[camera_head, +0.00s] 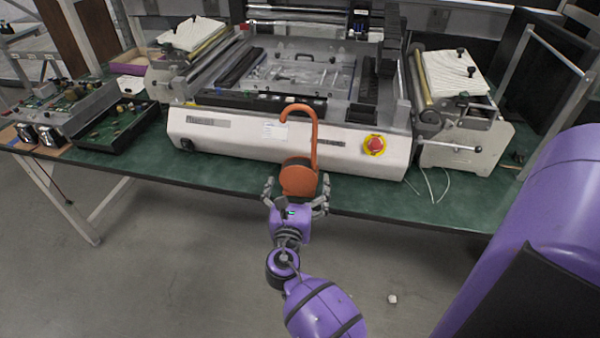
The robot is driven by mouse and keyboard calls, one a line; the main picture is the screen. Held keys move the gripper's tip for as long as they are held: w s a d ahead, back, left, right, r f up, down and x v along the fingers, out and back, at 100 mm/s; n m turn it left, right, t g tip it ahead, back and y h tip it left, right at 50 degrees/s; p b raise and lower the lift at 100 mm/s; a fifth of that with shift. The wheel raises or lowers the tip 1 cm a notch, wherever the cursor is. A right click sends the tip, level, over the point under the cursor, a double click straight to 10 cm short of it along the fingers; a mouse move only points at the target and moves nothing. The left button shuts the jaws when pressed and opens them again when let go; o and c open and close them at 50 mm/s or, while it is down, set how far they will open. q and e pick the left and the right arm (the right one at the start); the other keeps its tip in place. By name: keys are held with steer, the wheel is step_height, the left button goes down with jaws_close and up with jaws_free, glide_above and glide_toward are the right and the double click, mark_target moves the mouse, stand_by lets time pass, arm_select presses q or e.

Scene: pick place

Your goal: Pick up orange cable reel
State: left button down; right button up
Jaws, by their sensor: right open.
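The orange cable reel (299,180) has a round body and a long hooked stem that rises and curls to the left at its top. It shows at the front edge of the green table, in front of the white machine. My right gripper (297,190) reaches up from below. Its two grey fingers are spread, one on each side of the reel's round body. I cannot tell whether they touch it. The lower edge of the reel is hidden by the gripper. My left gripper is not in view.
The large white machine (230,145) with a red button (374,144) stands behind the reel. The green table (390,203) has a narrow free strip along its front. A dark tray (118,128) and electronics sit at left; a side unit (462,150) with a lever stands at right.

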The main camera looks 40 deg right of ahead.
steer(key=x, duration=0.3)
steer(key=shift+w+d, duration=0.2)
steer(key=shift+w, duration=0.1)
steer(key=c, duration=1.6)
steer(key=shift+r, duration=0.15)
steer(key=shift+c, duration=0.4)
steer(key=shift+r, duration=0.15)
